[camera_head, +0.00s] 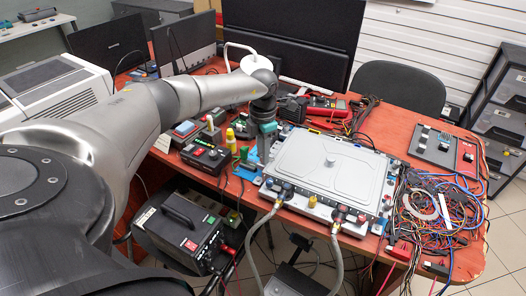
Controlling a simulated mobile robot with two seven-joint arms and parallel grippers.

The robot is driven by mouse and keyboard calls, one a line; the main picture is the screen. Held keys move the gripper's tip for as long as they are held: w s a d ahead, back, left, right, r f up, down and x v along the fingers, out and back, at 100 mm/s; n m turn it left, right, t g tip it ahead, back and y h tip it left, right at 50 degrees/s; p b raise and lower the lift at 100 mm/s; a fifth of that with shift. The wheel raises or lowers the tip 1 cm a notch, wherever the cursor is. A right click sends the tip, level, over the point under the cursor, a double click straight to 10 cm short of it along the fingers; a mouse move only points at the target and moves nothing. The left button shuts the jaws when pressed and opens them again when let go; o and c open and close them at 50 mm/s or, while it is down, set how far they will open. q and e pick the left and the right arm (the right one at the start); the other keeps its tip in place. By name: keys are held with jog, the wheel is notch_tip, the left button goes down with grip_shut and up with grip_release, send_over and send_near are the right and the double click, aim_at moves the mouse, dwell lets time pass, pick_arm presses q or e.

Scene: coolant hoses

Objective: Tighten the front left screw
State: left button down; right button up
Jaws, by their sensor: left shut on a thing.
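The screw itself is too small to make out. Two grey hoses (250,243) (338,262) hang from dark connectors on the unit's front side. My left gripper (265,124) points down above the unit's left edge. It is shut on a grey upright tool (263,150), whose lower end is near that left edge; contact cannot be told. My right gripper is not in view.
Small control boxes (206,155) stand left of the unit. Tangled coloured cables (435,208) crowd the table's right end, beside a grey panel (440,147). A black power supply (180,232) is below, front left.

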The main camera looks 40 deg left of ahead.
pick_arm(q)
jog(key=m, duration=0.8)
jog(key=shift+b, duration=0.3)
jog(key=shift+m, duration=0.4)
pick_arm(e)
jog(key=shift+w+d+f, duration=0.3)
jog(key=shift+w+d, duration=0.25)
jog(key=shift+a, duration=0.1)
pick_arm(q)
jog(key=c, duration=0.9)
grip_release()
jog(key=shift+o, duration=0.9)
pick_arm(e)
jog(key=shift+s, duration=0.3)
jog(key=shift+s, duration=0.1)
